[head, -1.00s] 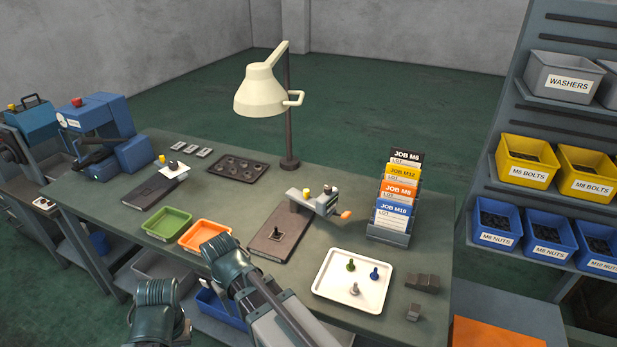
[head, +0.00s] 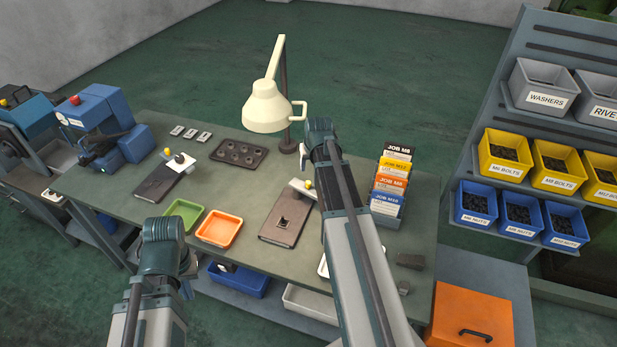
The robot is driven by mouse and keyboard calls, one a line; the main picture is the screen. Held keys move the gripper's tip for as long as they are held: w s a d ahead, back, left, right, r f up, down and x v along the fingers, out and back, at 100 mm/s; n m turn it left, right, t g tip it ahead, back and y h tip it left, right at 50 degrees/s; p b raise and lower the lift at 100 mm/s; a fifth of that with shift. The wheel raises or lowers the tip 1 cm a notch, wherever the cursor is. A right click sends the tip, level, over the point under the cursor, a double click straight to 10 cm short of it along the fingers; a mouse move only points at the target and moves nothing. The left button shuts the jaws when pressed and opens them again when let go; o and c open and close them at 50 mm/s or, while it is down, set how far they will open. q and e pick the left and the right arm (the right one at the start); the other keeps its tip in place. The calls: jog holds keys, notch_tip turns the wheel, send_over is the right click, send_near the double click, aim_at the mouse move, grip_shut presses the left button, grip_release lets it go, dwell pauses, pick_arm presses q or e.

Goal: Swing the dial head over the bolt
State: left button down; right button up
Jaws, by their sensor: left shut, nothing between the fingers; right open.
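The gauge stand's dark base plate (head: 272,232) lies on the bench right of the orange tray. A small dark bolt (head: 283,220) stands upright on it. The dial head and orange handle are hidden behind my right arm, so I cannot see where the dial head points. My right arm reaches over the bench beside the gauge, and its gripper is hidden behind its own links. My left arm is folded at the bench's front edge, its gripper also hidden.
A cream lamp (head: 267,108) stands behind the gauge. A job card rack (head: 386,206) stands close right of my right arm. The green tray (head: 182,212) and orange tray (head: 234,231) lie left. A second gauge plate (head: 153,188) lies further left. The white tray is mostly covered.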

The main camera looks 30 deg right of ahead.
aim_at(308, 182)
jog(key=shift+f, duration=0.15)
jog(key=b+x, duration=1.2)
jog(key=x, duration=0.1)
jog(key=shift+f+b, duration=0.35)
jog(key=shift+b, duration=0.05)
jog(key=shift+r, duration=0.1)
grip_shut()
dwell(0.8)
